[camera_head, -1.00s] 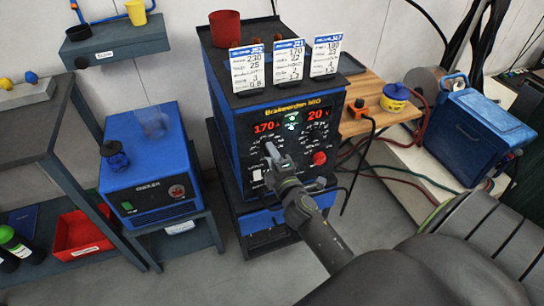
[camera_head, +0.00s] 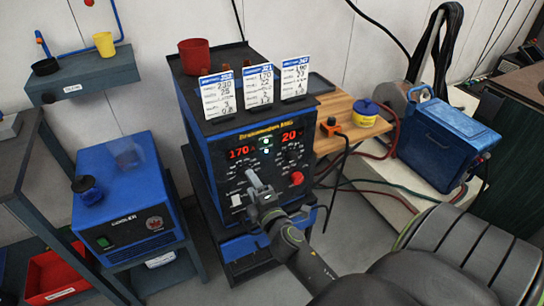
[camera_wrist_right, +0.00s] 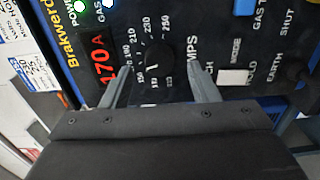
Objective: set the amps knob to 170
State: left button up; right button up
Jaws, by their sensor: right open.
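The blue and black welder (camera_head: 262,133) stands in the middle of the head view. Its red amps display (camera_head: 240,153) reads 170, and it also reads 170 A in the right wrist view (camera_wrist_right: 103,62). The black amps knob (camera_wrist_right: 160,62) sits inside a ring of printed numbers in the right wrist view. My right gripper (camera_head: 254,180) is at the panel below the display and hides the knob in the head view. In the wrist view its open fingers (camera_wrist_right: 161,82) lie on either side of the knob, with a gap around it. My left gripper is not in view.
Three setting cards (camera_head: 259,88) and a red cup (camera_head: 195,56) stand on the welder. A second red display (camera_head: 290,136) reads 20 above a red knob (camera_head: 297,178). A blue cooler (camera_head: 125,195) is at left; a wooden side table (camera_head: 345,110) is at right.

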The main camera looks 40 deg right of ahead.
pick_arm(q)
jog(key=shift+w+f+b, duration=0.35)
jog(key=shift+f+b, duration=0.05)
jog(key=shift+b, duration=0.4)
pick_arm(e)
jog(key=v, duration=1.5)
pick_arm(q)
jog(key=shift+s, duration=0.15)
pick_arm(e)
jog(key=shift+w, duration=0.1)
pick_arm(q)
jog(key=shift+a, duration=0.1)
